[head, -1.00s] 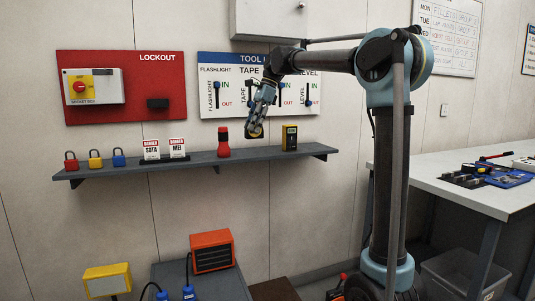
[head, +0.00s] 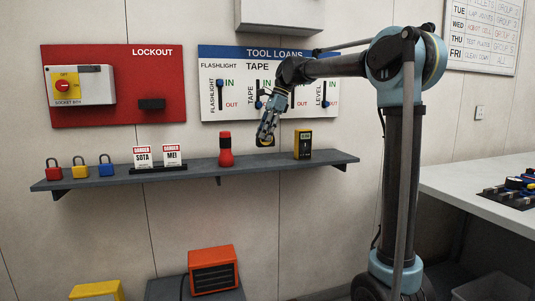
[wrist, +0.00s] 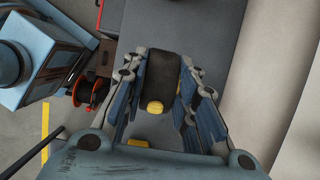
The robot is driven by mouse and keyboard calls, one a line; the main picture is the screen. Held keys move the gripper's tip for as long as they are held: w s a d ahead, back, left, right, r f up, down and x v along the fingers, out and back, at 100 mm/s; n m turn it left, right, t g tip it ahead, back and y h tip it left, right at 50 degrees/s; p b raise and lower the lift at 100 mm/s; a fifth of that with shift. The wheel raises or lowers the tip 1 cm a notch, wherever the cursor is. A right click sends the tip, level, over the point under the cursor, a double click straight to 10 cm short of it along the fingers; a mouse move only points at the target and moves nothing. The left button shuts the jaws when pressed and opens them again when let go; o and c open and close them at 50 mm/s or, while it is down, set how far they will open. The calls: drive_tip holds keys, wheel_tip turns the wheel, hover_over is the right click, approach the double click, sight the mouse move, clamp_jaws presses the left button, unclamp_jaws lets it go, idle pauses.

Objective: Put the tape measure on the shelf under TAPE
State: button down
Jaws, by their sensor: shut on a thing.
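My gripper (head: 266,136) is shut on the tape measure (head: 265,141), a small dark body with yellow on it. In the wrist view the tape measure (wrist: 158,75) sits between the two finger linkages, its yellow part toward the palm. In the head view it is just above the grey shelf (head: 80,182), between the red flashlight and the yellow-black meter; whether it touches the shelf is unclear. The TOOL LOANS board (head: 222,53) hangs on the wall behind, with the TAPE label (head: 257,67) above and slightly left of my gripper. My arm hides part of the board.
On the shelf stand a red flashlight (head: 225,152), a yellow-black meter (head: 303,145), danger signs (head: 143,157) and coloured padlocks (head: 80,168). A red LOCKOUT board (head: 115,108) is at left. A workbench (head: 470,185) stands at right.

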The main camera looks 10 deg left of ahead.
drive_tip(key=shift+w+d+f, duration=0.1)
drive_tip(key=shift+d+f, duration=0.05)
drive_tip(key=shift+f, duration=0.45)
drive_tip(key=shift+d+f, duration=0.1)
drive_tip(key=shift+f, duration=2.4)
drive_tip(key=c, duration=1.3)
unclamp_jaws()
drive_tip(key=shift+f, duration=0.1)
drive_tip(key=v, duration=1.2)
